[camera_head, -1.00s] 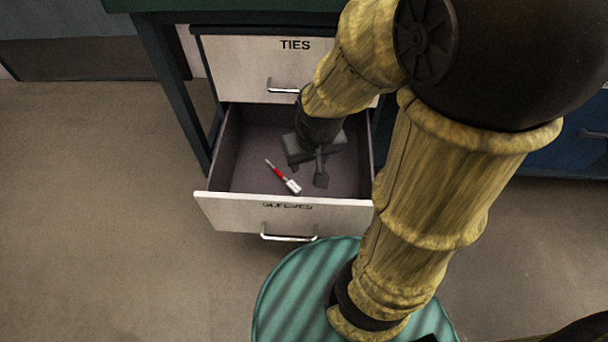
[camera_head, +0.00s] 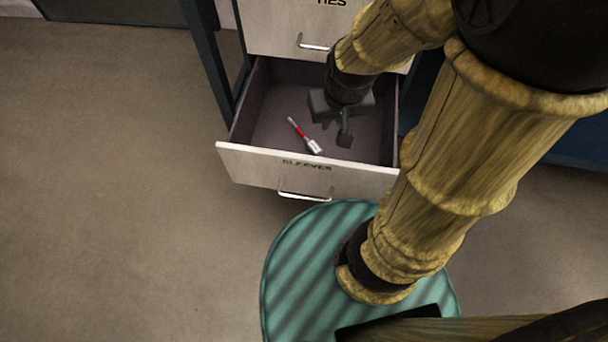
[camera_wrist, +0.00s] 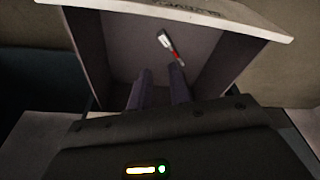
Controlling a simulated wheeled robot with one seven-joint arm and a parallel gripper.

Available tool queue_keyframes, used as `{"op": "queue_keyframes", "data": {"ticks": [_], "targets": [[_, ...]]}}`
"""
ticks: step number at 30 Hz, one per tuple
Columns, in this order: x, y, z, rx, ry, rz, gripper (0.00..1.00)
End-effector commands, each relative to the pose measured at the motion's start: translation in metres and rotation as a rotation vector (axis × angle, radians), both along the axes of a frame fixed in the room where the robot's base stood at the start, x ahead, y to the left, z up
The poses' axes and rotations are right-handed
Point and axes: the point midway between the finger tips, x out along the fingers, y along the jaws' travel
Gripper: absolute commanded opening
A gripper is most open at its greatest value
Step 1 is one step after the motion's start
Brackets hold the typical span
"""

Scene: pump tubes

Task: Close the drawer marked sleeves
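The drawer marked sleeves (camera_head: 240,163) stands pulled out below the ties drawer, with its metal handle (camera_head: 304,195) on the front. A red and white tool (camera_head: 303,134) with a thin shaft lies on its floor. My gripper (camera_head: 341,128) is over the open drawer, right of the tool and behind the drawer front. In the wrist view, my gripper (camera_wrist: 158,80) has its two fingers apart with nothing between them. The tool (camera_wrist: 171,47) lies beyond the fingertips, and the drawer front (camera_wrist: 215,17) runs across the top. Whether the fingers touch the drawer is unclear.
The ties drawer (camera_head: 280,22) above is shut, with its own handle (camera_head: 312,45). A dark cabinet leg (camera_head: 212,65) stands at the left. A blue unit (camera_head: 575,145) is at the right. The floor (camera_head: 110,190) on the left is clear.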

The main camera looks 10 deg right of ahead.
Motion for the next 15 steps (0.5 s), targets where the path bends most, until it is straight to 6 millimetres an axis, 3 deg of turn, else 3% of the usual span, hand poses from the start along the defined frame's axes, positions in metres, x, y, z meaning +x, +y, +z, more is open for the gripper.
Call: {"op": "queue_keyframes", "data": {"ticks": [1,3,12,15], "targets": [[0.0,0.0,0.01,0.0,0.0,0.0,0.09],[0.0,0.0,0.023,0.0,0.0,0.0,0.0],[0.0,0.0,0.097,0.0,-0.001,0.0,0.0],[0.0,0.0,0.112,0.0,-0.001,0.0,0.0]]}}
